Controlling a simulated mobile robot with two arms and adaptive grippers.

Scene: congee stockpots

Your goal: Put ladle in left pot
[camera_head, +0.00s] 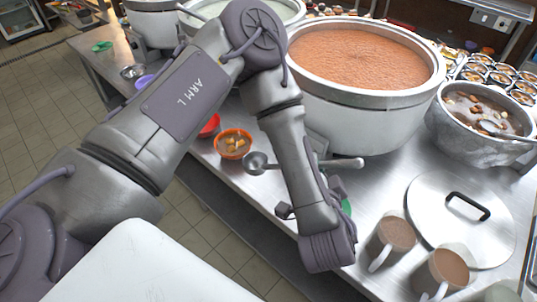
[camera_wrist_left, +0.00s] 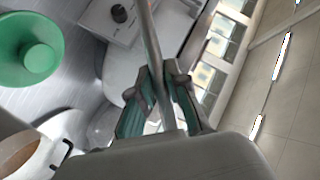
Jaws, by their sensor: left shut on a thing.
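A metal ladle (camera_head: 255,162) shows in the head view, its bowl left of my left forearm and its handle sticking out to the right. In the left wrist view, my left gripper (camera_wrist_left: 166,80) is shut on the ladle's grey handle (camera_wrist_left: 151,35) between its green pads. In the head view my forearm hides most of that gripper. A large pot of orange-brown congee (camera_head: 365,131) stands behind the ladle. A pale pot (camera_head: 291,10) and another pot (camera_head: 152,22) stand at the back left. My right gripper is not in view.
An orange soup bowl (camera_head: 233,145) and red bowl (camera_head: 211,125) sit left of the forearm. A soup pot (camera_head: 465,142), a lid (camera_head: 440,220) and brown-filled mugs (camera_head: 391,238) occupy the right side. The left wrist view shows a round green object (camera_wrist_left: 38,57).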

